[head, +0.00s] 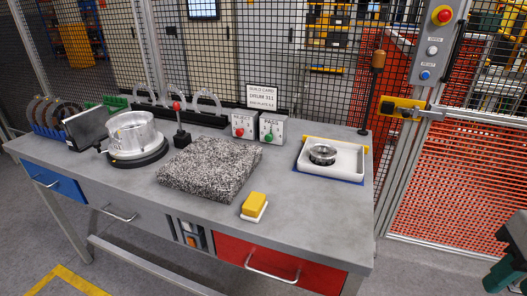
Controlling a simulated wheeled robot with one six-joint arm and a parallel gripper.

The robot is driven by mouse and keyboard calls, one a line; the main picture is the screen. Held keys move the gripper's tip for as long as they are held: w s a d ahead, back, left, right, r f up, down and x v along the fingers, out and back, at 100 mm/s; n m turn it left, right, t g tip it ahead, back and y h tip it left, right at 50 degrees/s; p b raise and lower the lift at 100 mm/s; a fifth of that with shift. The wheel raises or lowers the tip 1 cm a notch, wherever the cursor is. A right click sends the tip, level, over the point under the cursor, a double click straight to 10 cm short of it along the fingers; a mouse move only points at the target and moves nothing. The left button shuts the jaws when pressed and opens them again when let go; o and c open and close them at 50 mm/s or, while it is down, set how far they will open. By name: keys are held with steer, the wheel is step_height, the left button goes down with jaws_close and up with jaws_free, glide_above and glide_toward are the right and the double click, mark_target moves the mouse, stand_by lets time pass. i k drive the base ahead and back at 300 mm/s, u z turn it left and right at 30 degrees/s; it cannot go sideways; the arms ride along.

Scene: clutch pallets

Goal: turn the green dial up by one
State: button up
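The green dial (268,138) is a small round knob on the front of a light grey box labelled PASS (273,126), at the back of the grey bench. The dial's exact setting is too small to read. A similar box labelled REJECT (243,120), with a red dial (239,132), stands just to its left. A white card (261,96) with printed text stands behind the two boxes.
A speckled granite block (210,166) lies in front of the boxes. A black post with a red knob (176,106) stands to their left, a white tray (345,160) with a metal ring (322,154) to their right. A yellow block (255,203) sits near the front edge. Mesh fencing stands behind.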

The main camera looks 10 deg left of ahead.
mark_target(268, 137)
steer(key=k, duration=0.3)
steer(key=z, duration=0.85)
steer(key=i, duration=0.85)
steer(key=u, duration=3.1)
steer(key=i, duration=0.5)
steer(key=z, duration=0.05)
